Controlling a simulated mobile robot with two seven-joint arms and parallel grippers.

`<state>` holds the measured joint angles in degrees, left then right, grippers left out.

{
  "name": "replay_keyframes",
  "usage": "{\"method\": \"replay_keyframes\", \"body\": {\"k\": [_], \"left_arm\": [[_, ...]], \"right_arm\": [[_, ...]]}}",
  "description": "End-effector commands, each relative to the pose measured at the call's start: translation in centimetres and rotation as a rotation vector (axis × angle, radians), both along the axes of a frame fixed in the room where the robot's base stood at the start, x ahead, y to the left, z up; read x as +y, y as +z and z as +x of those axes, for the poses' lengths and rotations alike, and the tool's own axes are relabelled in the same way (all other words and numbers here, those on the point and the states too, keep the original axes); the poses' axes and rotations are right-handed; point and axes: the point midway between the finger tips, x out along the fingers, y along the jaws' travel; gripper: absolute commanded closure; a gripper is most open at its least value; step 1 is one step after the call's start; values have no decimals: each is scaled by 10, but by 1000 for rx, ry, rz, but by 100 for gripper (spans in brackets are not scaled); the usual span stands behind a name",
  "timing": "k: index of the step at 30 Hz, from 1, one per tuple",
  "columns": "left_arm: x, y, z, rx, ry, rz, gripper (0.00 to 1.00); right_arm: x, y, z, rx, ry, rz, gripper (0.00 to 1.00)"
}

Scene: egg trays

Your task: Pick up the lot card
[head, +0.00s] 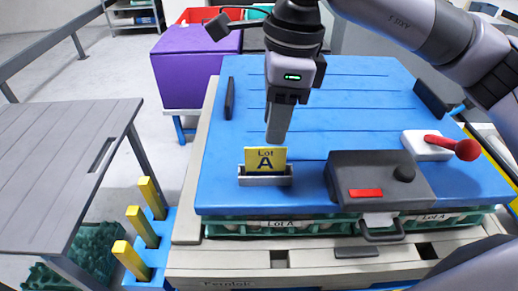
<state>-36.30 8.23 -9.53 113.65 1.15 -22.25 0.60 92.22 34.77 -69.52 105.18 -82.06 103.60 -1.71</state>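My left gripper is not in view.
A dark grey box (380,180) with a red label stands right of the holder. Behind it is a white block with a red knob (466,150). The middle of the blue top (350,105) is clear.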

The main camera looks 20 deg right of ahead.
Motion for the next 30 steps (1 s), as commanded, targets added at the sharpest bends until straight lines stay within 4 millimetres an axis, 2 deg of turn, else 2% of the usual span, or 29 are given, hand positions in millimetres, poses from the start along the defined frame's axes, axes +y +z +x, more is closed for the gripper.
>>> {"method": "replay_keyframes", "body": {"k": [5,15,23,24,27,30], "left_arm": [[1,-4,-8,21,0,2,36],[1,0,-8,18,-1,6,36],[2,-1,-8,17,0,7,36],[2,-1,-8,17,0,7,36],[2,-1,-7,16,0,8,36],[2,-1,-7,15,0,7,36]], "right_arm": [[3,-19,2,4,1,-1,65],[11,-63,11,3,0,1,65],[12,-67,11,1,0,2,65],[12,-67,11,1,0,2,68],[12,-67,11,1,0,2,100],[12,-67,11,1,0,2,100]]}}
